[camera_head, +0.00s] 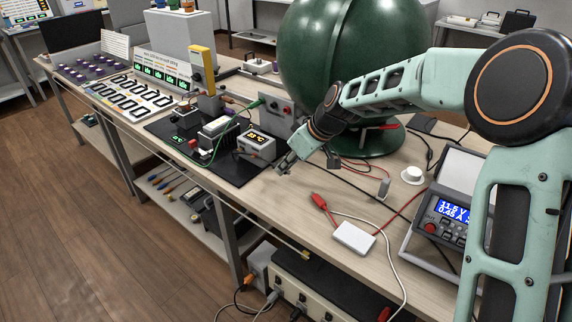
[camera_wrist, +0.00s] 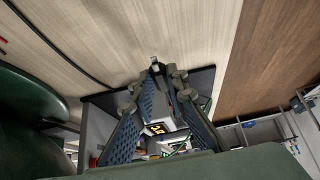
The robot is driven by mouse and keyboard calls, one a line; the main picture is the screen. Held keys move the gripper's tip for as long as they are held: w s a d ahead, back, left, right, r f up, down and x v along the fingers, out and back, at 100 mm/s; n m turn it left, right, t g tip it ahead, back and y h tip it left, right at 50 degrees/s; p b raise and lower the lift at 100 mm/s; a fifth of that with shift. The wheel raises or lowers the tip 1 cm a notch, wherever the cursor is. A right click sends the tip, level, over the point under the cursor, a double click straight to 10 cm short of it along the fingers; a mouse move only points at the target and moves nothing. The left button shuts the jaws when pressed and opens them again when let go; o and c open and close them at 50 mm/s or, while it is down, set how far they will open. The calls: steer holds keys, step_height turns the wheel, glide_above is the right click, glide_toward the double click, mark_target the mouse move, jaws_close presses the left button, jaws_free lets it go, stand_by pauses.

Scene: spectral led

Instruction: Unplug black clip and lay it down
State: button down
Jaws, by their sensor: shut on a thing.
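My gripper (camera_head: 284,167) is at the front right of the black mat (camera_head: 235,170), low over the wooden bench. In the wrist view my gripper (camera_wrist: 156,72) has its two fingers closing together at the tips. A small dark piece, which looks like the black clip (camera_wrist: 155,61), sits between the fingertips. In the head view the clip is too small and too covered by the fingers to make out. I cannot tell whether it touches the bench. A red clip (camera_head: 319,202) lies on the bench to the right, beside a white box (camera_head: 353,237).
An orange-display meter (camera_head: 257,143) stands on the mat just left of my gripper. A green sphere (camera_head: 350,60) stands behind. A power supply (camera_head: 446,213) is at the right. Cables cross the bench. Bare wood (camera_head: 290,200) lies in front of my gripper.

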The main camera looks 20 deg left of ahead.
mark_target(286, 174)
steer(key=shift+f+b, duration=1.55)
steer(key=shift+f, duration=0.6)
steer(key=c, duration=1.8)
jaws_free()
steer(key=shift+r, duration=0.1)
steer(key=shift+p+v, duration=0.7)
steer(key=shift+v, duration=0.8)
steer(key=v, duration=1.2)
